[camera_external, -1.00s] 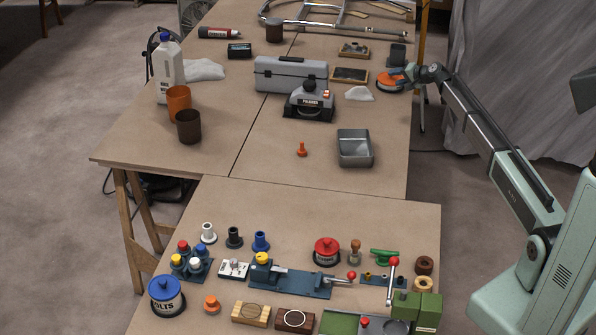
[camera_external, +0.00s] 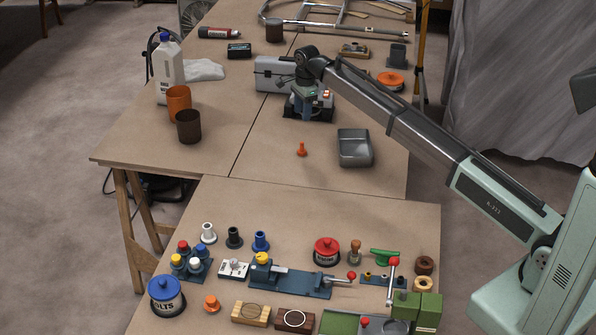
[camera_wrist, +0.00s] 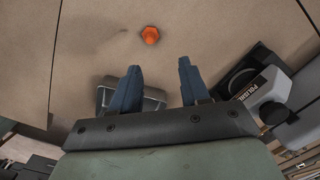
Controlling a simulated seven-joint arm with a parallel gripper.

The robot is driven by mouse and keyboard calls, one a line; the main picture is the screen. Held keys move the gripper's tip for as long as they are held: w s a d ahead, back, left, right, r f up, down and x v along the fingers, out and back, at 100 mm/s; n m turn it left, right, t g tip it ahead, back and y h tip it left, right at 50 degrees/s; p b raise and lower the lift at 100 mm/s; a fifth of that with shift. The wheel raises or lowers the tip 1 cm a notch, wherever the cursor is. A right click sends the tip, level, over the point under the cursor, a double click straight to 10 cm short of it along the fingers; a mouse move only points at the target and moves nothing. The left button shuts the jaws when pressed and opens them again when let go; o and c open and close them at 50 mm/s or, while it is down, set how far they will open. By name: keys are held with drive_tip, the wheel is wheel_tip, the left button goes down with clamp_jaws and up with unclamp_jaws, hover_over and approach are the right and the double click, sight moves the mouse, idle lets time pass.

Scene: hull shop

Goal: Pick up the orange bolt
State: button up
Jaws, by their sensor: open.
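The orange bolt (camera_external: 301,150) stands upright on the far bench, left of the grey metal tray (camera_external: 356,161). In the wrist view the bolt (camera_wrist: 150,35) shows at the top, ahead of my fingertips and apart from them. My gripper (camera_external: 305,114) points down above the bench, in front of the polisher, farther back than the bolt. In the wrist view my gripper (camera_wrist: 157,68) has its two blue fingers wide apart with nothing between them. Nothing hides the bolt.
The polisher (camera_external: 321,115) is close beside my gripper, with the grey toolbox (camera_external: 268,75) behind. An orange cup (camera_external: 178,104) and a brown cup (camera_external: 189,127) stand to the left. The bench around the bolt is clear; the near bench is crowded.

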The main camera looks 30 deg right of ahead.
sight(302, 143)
drive_tip(key=shift+m+g+h, duration=0.3)
drive_tip(key=shift+m, duration=0.1)
drive_tip(key=f, duration=0.2)
drive_tip(key=a+f, duration=0.1)
drive_tip(key=f, duration=0.2)
drive_tip(key=s+a+f, duration=0.1)
drive_tip(key=f, duration=0.2)
drive_tip(key=shift+s+d+f, duration=0.1)
drive_tip(key=shift+d+f, duration=0.15)
drive_tip(key=shift+f, duration=1)
drive_tip(key=shift+d+f, duration=0.25)
drive_tip(key=shift+f, duration=1)
drive_tip(key=shift+c, duration=0.4)
clamp_jaws()
